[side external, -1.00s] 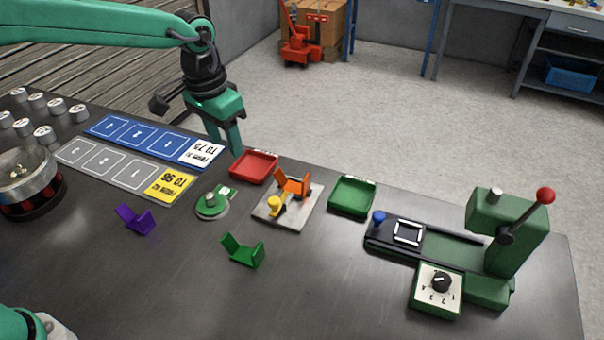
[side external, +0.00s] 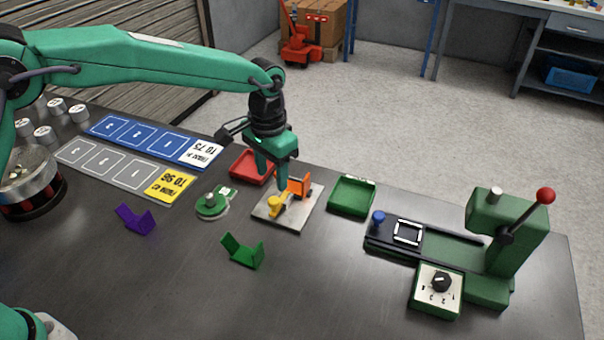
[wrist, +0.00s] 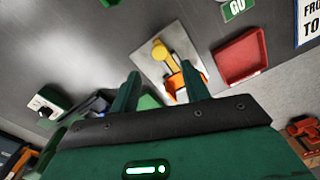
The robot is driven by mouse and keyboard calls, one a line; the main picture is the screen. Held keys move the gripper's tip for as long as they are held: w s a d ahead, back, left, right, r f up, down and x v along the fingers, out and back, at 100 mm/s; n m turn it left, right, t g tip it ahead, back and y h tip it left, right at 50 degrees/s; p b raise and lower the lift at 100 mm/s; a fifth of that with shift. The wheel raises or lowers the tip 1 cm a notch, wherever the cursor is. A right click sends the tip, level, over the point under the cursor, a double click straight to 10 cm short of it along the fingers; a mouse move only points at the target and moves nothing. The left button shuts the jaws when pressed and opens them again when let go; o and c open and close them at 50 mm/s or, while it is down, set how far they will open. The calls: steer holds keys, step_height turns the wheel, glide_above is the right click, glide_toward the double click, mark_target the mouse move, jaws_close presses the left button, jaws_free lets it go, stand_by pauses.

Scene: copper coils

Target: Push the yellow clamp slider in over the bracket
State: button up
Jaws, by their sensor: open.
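The yellow clamp slider (side external: 274,204) sits on a light metal plate (side external: 264,217), its round knob toward the front left. The orange bracket (side external: 303,186) stands on the same plate behind and right of the slider. In the wrist view the slider (wrist: 160,51) points toward the bracket (wrist: 175,83). My gripper (side external: 271,182) is open and empty, fingers pointing down just above the back left of the plate. In the wrist view my gripper (wrist: 161,72) has one finger on either side of the bracket area, partly hiding it. I cannot tell whether a finger touches it.
A red tray (side external: 240,175) is close behind my gripper, and a green tray (side external: 351,195) is right of the plate. Green (side external: 243,252) and purple (side external: 136,219) brackets lie in front. A green lever press (side external: 490,240) stands at right.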

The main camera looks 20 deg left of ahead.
mark_target(274, 199)
steer(key=shift+f, duration=3.5)
jaws_close()
